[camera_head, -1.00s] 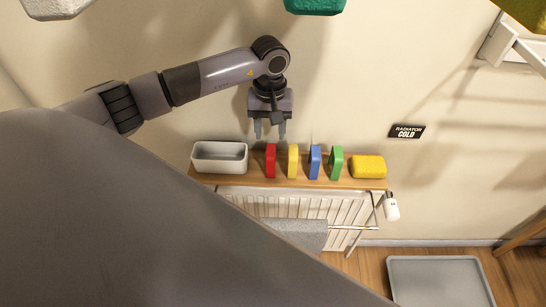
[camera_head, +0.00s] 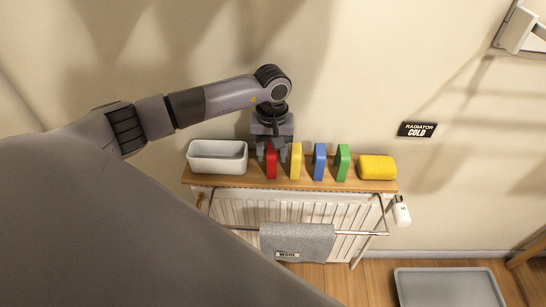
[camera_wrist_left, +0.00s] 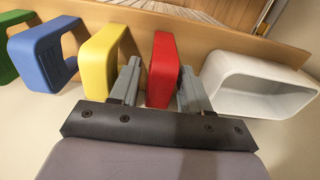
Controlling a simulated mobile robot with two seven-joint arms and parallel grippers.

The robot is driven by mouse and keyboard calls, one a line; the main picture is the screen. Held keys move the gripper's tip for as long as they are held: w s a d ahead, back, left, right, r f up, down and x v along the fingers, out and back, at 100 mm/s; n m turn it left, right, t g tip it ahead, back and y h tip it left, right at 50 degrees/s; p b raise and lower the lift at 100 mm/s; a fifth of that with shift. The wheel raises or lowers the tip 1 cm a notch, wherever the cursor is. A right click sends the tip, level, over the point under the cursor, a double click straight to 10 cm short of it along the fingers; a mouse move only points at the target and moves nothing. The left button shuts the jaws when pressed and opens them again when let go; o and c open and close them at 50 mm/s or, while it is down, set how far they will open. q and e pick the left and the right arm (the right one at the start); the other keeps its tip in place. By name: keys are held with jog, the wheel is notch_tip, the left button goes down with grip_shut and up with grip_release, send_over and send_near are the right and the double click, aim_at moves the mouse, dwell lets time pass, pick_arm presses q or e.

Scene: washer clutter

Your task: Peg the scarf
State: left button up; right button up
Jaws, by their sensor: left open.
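A grey scarf (camera_head: 297,240) with a WOOL label hangs over the metal rail in front of the radiator. Red (camera_head: 271,162), yellow (camera_head: 295,161), blue (camera_head: 319,162) and green (camera_head: 342,162) pegs stand in a row on the wooden shelf. My left gripper (camera_head: 271,152) is open at the red peg, with a finger on each side. In the left wrist view, the red peg (camera_wrist_left: 163,70) stands between the two fingers, with a gap visible at its right. The yellow peg (camera_wrist_left: 103,62) is close beside the left finger. My right gripper is not in view.
A white open box (camera_head: 217,157) stands at the shelf's left end, and a yellow sponge-like block (camera_head: 376,167) at its right end. The radiator (camera_head: 240,211) is below the shelf (camera_head: 230,182). A RADIATOR COLD sign (camera_head: 417,129) is on the wall. A grey tray (camera_head: 450,285) lies on the floor.

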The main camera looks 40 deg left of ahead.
pick_arm(q)
jog(key=c, duration=0.7)
jog(key=shift+r+p, duration=2.05)
jog(key=shift+r, duration=1.5)
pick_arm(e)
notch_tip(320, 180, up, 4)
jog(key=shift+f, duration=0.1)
